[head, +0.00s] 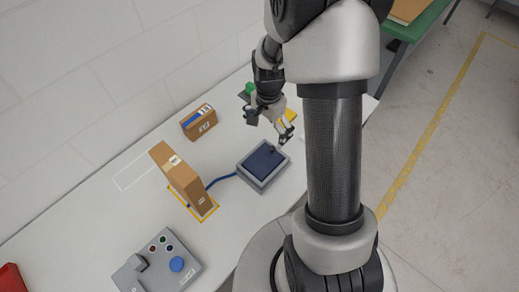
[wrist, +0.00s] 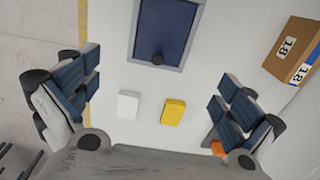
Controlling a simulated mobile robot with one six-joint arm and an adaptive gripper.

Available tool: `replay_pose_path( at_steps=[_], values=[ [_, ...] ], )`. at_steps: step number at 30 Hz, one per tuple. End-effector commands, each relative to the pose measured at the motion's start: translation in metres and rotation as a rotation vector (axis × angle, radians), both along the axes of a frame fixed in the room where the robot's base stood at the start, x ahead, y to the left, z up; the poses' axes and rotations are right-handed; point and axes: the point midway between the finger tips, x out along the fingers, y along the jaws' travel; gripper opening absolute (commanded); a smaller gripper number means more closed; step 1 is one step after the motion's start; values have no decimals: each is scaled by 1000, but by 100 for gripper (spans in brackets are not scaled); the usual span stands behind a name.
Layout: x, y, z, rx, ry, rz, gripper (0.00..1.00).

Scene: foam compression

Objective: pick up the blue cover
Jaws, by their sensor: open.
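The blue cover (head: 265,160) is a dark blue flat panel set in a grey frame (head: 262,184) on the table. A small black knob stands near one edge of it. In the wrist view the cover (wrist: 163,28) is at the top centre, cut off by the picture's edge, with the knob (wrist: 157,59) at its lower edge. My gripper (head: 270,128) is open and empty, above the table beside the knob side of the cover. Its two fingers (wrist: 158,92) show wide apart in the wrist view, with the knob beyond them. They appear apart from the cover.
A white block (wrist: 128,105) and a yellow block (wrist: 173,112) lie below the gripper. A tall cardboard box (head: 183,180) stands beside the frame, with a blue cable (head: 221,180) between. A smaller box (head: 199,122) is farther back. A control panel (head: 157,265) sits at the front.

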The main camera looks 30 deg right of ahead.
Motion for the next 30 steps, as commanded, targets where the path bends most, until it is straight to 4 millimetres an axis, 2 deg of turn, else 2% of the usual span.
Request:
replay_pose_path(
  at_steps=[3,12,16,22,30],
  values=[
    [-2,1,-28,2,6,0,100],
    [-1,1,-91,1,5,2,100],
    [-1,1,-107,0,2,2,100],
    [-1,3,-118,0,2,3,100],
    [-1,11,-157,1,4,3,100]
  ],
)
